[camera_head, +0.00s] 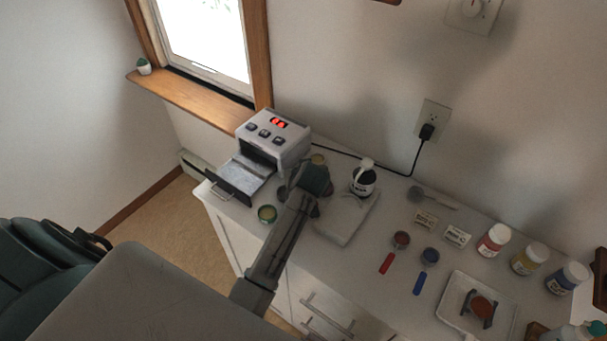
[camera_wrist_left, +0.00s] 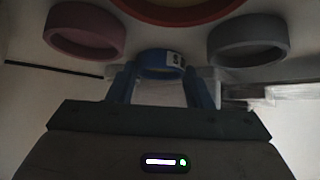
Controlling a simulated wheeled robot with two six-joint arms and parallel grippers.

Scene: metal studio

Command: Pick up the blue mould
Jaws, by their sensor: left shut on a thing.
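The blue mould (camera_wrist_left: 151,70) is a small blue ring with a pale label on its side, in the left wrist view. My left gripper (camera_wrist_left: 160,78) has its two fingers on either side of it and is shut on it. In the head view my left arm reaches over the counter toward the small oven, with its gripper end (camera_head: 292,190) just right of the oven's open drawer. The mould cannot be made out there; the arm hides that spot. My right gripper is in neither view.
A pink ring (camera_wrist_left: 85,30) and a grey ring (camera_wrist_left: 247,38) flank the blue one. The oven (camera_head: 272,140) has its drawer (camera_head: 240,178) out.

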